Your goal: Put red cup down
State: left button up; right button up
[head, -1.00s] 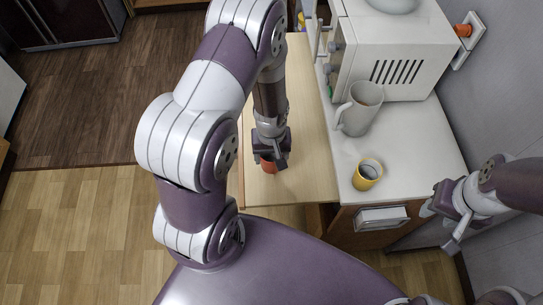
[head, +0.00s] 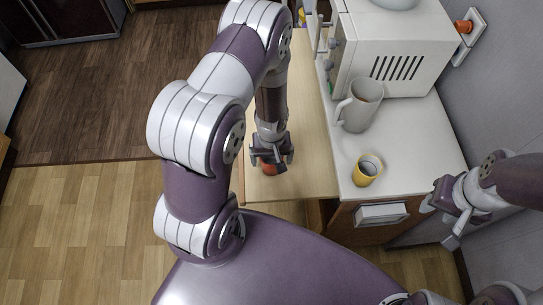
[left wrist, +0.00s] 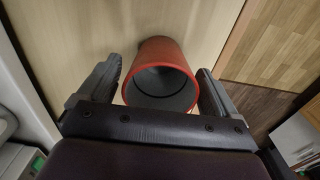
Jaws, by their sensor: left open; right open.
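The red cup (head: 267,168) stands on the light wooden board, mostly hidden below my left gripper in the head view. In the left wrist view the red cup (left wrist: 160,76) shows its open mouth and dark grey inside, between the two fingers. My left gripper (head: 270,160) is open, with a finger on each side of the cup; a gap shows at the left finger, and the right finger is close to the cup wall. My right gripper (head: 441,222) is open and empty at the right, beyond the counter's front edge.
A yellow cup (head: 367,170) and a grey pitcher (head: 358,104) stand on the white counter (head: 416,150) right of the wooden board (head: 306,140). A white microwave (head: 396,58) stands behind them. The board around the red cup is clear.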

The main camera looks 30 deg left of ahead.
pick_arm(q)
jog(key=s+d+r+m, duration=0.1)
jog(key=s+r+m, duration=0.1)
jog(key=r, duration=0.8)
jog(key=s+d+r+m+t+b, duration=0.1)
jog(key=r+m, duration=0.3)
jog(key=r, duration=0.6)
jog(key=shift+s+d+r+m, duration=0.3)
jog(key=shift+s+d, duration=0.1)
jog(key=shift+s, duration=0.4)
